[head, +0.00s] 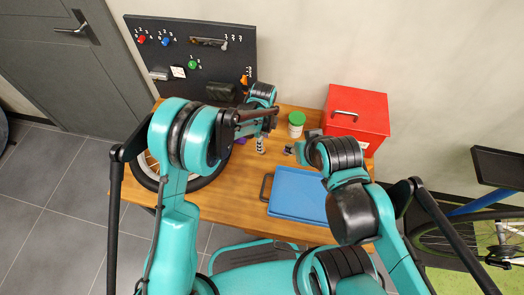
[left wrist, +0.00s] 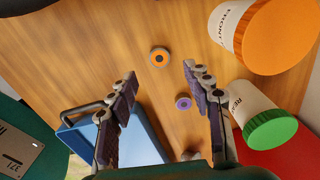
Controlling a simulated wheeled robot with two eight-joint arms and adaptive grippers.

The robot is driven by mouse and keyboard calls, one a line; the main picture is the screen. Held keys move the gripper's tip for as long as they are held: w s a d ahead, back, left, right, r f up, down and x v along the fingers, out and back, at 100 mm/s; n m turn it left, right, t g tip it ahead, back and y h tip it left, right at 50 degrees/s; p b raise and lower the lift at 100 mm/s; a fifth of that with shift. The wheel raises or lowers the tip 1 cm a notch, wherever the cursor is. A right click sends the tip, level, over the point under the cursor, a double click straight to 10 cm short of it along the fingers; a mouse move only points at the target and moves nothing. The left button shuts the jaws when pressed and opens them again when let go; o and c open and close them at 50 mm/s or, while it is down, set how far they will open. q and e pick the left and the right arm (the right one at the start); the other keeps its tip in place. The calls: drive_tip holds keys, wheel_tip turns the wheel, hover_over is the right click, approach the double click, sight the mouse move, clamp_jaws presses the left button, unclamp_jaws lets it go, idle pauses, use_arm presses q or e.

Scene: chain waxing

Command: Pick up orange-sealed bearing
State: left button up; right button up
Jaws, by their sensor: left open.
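The orange-sealed bearing (left wrist: 159,57), a small ring with an orange face and a dark centre, lies flat on the wooden table in the left wrist view. My left gripper (left wrist: 160,80) is open and empty; the bearing shows just beyond the gap between its fingertips, apart from both. In the head view my left gripper (head: 272,112) is over the back of the table, and I cannot make out the bearing there. A purple-sealed bearing (left wrist: 183,102) lies near the right finger in the wrist view. My right gripper (head: 298,149) is near the blue tray, its fingers mostly hidden.
A white jar with an orange lid (left wrist: 285,35) and one with a green lid (left wrist: 270,131) stand at the wrist view's right. The blue tray (head: 298,194) is at the table's front; a red box (head: 357,110) is at back right. A black tool board (head: 215,60) stands behind.

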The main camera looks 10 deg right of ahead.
use_arm(q)
wheel_tip(320, 180, down, 6)
drive_tip(key=shift+w+a+r+b, duration=0.1)
drive_tip(key=shift+a+r+b, duration=0.05)
drive_tip(key=shift+b, duration=1.1)
drive_tip(key=shift+r, duration=0.1)
drive_tip(key=shift+c, duration=0.2)
clamp_jaws()
